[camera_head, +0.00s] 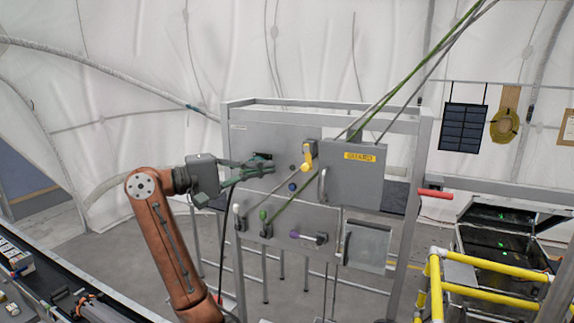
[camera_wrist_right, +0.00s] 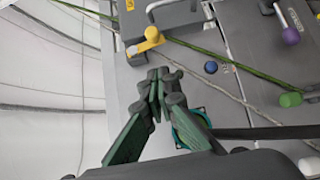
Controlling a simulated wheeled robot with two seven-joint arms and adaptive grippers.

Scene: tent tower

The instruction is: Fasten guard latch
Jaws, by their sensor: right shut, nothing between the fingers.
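The grey guard (camera_head: 353,185) with a yellow label is on the upper right of the panel and looks closed. A yellow latch handle (camera_head: 307,157) sits at its left edge; it also shows in the right wrist view (camera_wrist_right: 148,42). My right gripper (camera_head: 268,164) is left of the latch, in front of the panel, apart from the latch. In the right wrist view its green fingers (camera_wrist_right: 160,88) are together with nothing between them. Whether the fingertips touch the panel I cannot tell. My left gripper is not in view.
Green and grey ropes (camera_head: 400,85) run across the panel front. A blue knob (camera_head: 292,187), a green knob (camera_head: 263,216) and a purple-ended lever (camera_head: 308,237) are below the latch. Yellow rails (camera_head: 480,261) stand at the right. A conveyor (camera_head: 62,290) lies at the lower left.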

